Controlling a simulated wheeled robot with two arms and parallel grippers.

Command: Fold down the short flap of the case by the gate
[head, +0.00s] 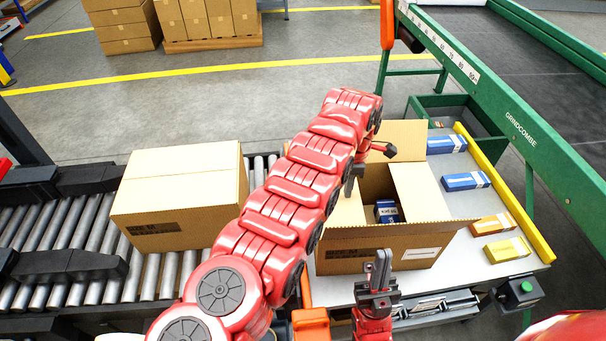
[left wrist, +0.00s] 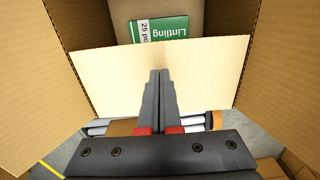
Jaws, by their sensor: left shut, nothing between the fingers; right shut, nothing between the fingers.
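The open cardboard case (head: 365,252) stands on the white table, with a blue box (head: 387,210) visible inside. Its far flap (head: 400,134) stands up; a pale panel (head: 420,190) shows at the right. My left gripper (head: 352,180) is shut and empty at the case's left side, partly hidden by my arm. In the left wrist view, its closed fingers (left wrist: 160,78) overlap a pale short flap (left wrist: 100,72); contact is unclear. A green box (left wrist: 160,28) lies beyond that flap. My right gripper (head: 380,262) is shut and empty before the case. I cannot identify the gate surely.
A closed case (head: 180,195) sits on the roller conveyor (head: 70,240) at left. Blue and yellow boxes (head: 507,249) lie on the table (head: 465,275) right of the open case. A yellow rail (head: 510,200) and green machine frame (head: 500,105) bound the right side.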

